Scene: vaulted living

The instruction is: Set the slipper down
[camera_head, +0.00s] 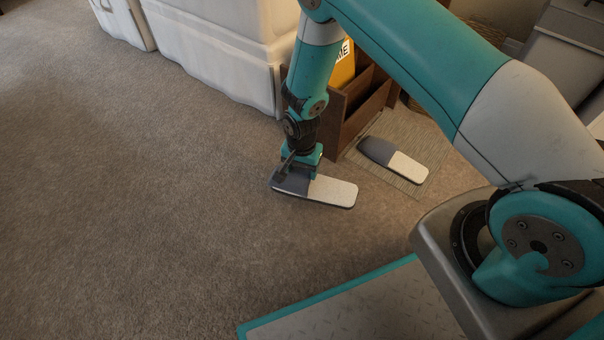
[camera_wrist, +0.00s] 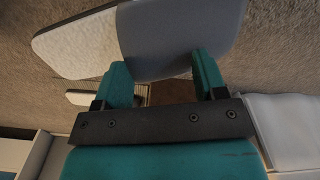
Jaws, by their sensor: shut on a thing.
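A slipper (camera_head: 334,191) with a grey toe part and a pale sole is in my gripper (camera_head: 298,172), low over the carpet or at it. I cannot tell whether it touches the carpet. In the wrist view the slipper (camera_wrist: 75,45) spans the top, and the fingers of my gripper (camera_wrist: 165,85) are on its grey part. A second, matching slipper (camera_head: 394,160) lies on a woven mat (camera_head: 428,180) to the right of the held one.
A brown wooden rack (camera_head: 362,106) stands behind the slippers, with a yellow item (camera_head: 342,68) behind my arm. A white sofa (camera_head: 215,55) is at the back left. Open carpet (camera_head: 140,190) fills the left and middle.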

